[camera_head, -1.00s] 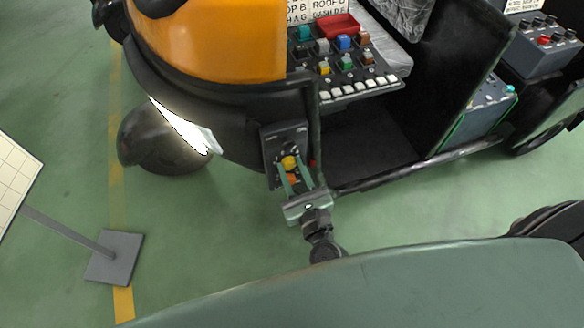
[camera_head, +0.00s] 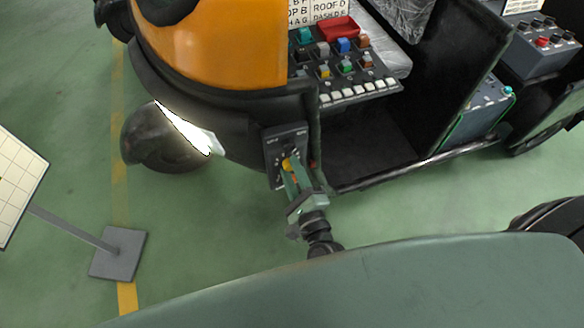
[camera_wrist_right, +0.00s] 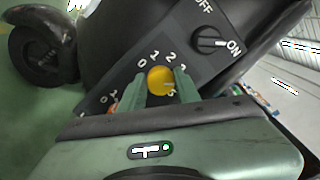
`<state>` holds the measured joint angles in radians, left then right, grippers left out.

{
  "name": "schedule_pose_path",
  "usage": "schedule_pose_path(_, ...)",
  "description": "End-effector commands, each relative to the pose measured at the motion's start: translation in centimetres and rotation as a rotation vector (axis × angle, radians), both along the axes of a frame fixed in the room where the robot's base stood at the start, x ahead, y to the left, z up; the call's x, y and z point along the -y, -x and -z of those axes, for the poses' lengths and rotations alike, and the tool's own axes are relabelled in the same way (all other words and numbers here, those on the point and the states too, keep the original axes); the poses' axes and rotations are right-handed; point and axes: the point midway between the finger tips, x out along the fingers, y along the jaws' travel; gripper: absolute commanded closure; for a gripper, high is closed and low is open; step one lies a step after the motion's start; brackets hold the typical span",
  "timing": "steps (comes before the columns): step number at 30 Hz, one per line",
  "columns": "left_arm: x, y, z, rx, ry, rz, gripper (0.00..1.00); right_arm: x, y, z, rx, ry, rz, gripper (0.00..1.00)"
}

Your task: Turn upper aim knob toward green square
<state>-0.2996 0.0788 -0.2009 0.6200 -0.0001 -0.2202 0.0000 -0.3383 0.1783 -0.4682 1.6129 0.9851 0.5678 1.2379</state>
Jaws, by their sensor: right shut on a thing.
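A yellow knob (camera_wrist_right: 161,79) sits on a dark control panel (camera_head: 284,142) at the front of the orange and black rickshaw. In the right wrist view a numbered scale rings the knob. My right gripper (camera_head: 288,172) is shut on this yellow knob, one green finger on each side, and is rolled to a tilt in the head view. An orange knob (camera_wrist_right: 113,107) with its own scale is partly hidden beside the left finger. A gridded white board (camera_head: 18,185) stands at the left, cut by the picture edge. I see no green square on its visible part. My left gripper is out of view.
An ON/OFF switch (camera_wrist_right: 208,41) is on the same panel. A keyed console (camera_head: 345,70) is above right. Green floor is open between board and rickshaw.

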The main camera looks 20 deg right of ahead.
Motion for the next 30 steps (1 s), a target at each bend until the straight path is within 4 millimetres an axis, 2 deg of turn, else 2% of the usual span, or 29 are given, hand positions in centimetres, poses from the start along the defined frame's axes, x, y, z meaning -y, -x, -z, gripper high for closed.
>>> schedule_pose_path(6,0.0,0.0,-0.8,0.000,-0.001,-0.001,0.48,-0.1,0.0,-0.1,0.005,0.179,0.000,1.00)
schedule_pose_path(15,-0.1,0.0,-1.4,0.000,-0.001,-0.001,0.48,-0.1,0.0,0.1,0.011,0.349,-0.001,1.00)
schedule_pose_path(30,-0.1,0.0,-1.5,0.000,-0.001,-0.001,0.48,-0.1,0.0,0.2,0.013,0.421,-0.002,1.00)
